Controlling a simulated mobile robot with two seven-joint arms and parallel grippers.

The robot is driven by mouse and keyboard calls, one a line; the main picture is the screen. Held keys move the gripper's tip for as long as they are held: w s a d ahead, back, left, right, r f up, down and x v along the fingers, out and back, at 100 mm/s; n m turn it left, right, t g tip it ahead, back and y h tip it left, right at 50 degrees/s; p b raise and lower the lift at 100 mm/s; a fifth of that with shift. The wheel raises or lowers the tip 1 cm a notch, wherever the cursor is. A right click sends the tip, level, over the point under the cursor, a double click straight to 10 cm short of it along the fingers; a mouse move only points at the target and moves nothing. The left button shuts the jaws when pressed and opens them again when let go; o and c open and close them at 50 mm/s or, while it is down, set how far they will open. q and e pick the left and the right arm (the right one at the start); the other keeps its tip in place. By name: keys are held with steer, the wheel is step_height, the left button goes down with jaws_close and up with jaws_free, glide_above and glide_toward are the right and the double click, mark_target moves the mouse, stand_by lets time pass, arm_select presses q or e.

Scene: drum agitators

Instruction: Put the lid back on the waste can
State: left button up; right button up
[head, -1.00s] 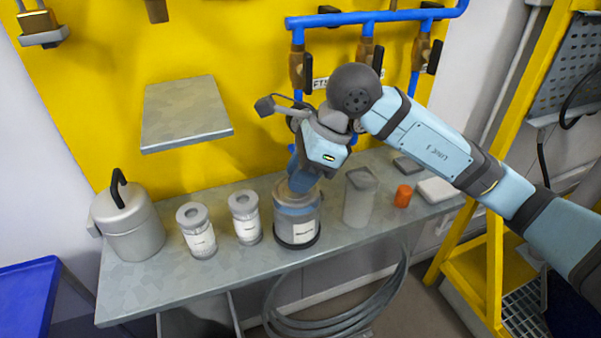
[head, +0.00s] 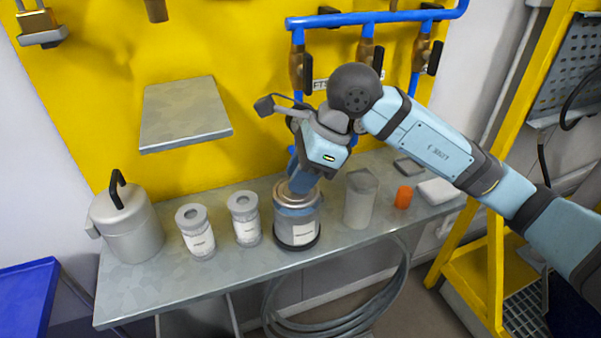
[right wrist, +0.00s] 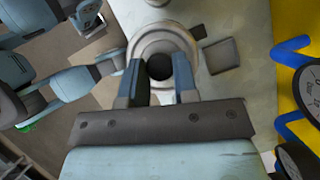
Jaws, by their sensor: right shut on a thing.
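The waste can (head: 296,235), a grey cylinder with a white label and a dark base ring, stands upright near the middle of the shelf. Its round metal lid (head: 284,187) is at the can's mouth; it also shows in the right wrist view (right wrist: 160,37) as pale rings around a black knob (right wrist: 159,68). My right gripper (head: 300,184) points down from above and is shut on the lid's knob, with one finger on each side. I cannot tell whether the lid is fully seated. My left gripper is outside the head view; arm parts show at the wrist view's left, its jaws unclear.
Two labelled jars (head: 197,232) (head: 244,219) and a larger handled can (head: 130,225) stand left of the waste can. A clear container (head: 359,200) and an orange item (head: 403,197) stand right. A small upper shelf (head: 185,110) and blue pipes (head: 375,18) are behind.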

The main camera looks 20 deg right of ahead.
steer(key=shift+f+b, duration=0.25)
steer(key=shift+b, duration=0.3)
stand_by(0.8)
stand_by(0.4)
steer(key=o, duration=1.5)
steer(key=shift+o, duration=0.2)
steer(key=shift+r, duration=0.1)
steer(key=shift+r+p, duration=0.45)
steer(key=shift+r, duration=0.4)
steer(key=shift+r+p, duration=1.3)
steer(key=shift+r, duration=1.3)
